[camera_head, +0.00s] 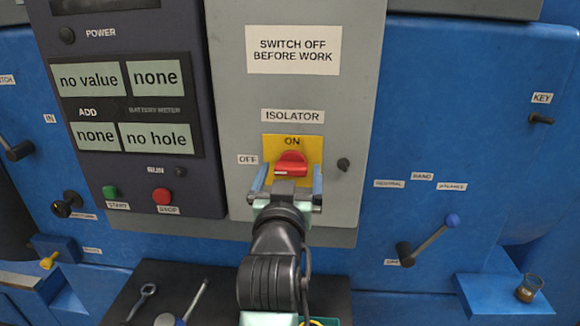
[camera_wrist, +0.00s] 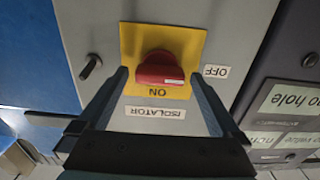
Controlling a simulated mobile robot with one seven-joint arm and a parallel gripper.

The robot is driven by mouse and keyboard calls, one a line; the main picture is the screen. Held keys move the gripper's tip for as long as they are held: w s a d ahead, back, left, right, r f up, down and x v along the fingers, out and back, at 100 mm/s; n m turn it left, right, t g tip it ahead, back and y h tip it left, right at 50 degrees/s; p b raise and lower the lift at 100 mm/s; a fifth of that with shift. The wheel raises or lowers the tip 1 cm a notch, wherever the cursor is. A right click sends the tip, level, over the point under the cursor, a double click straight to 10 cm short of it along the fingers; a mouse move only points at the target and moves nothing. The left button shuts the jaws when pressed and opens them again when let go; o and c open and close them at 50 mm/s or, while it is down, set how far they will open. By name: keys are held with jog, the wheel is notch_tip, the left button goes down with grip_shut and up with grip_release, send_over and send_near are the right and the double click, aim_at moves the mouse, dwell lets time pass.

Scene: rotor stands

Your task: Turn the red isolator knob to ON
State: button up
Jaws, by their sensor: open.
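The red isolator knob (camera_head: 291,163) sits on a yellow plate (camera_head: 314,145) on the grey panel, with ON above it and OFF to its left. Its grip bar lies roughly crosswise. In the wrist view, which is upside down, the knob (camera_wrist: 158,66) shows a white mark on the side toward the OFF label (camera_wrist: 216,71). My gripper (camera_head: 290,180) is open in front of the plate's lower part, with one finger on each side of the knob. In the wrist view gaps show between knob and fingers; I cannot tell the depth of the fingertips.
A small black knob (camera_head: 343,164) sits on the panel just right of the plate. A dark panel (camera_head: 130,60) with displays and green and red buttons is at left. A blue-knobbed lever (camera_head: 430,240) is at right. Tools lie on a dark tray (camera_head: 160,275) below.

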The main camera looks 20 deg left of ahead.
jog(key=shift+w, duration=0.2)
jog(key=c, duration=1.3)
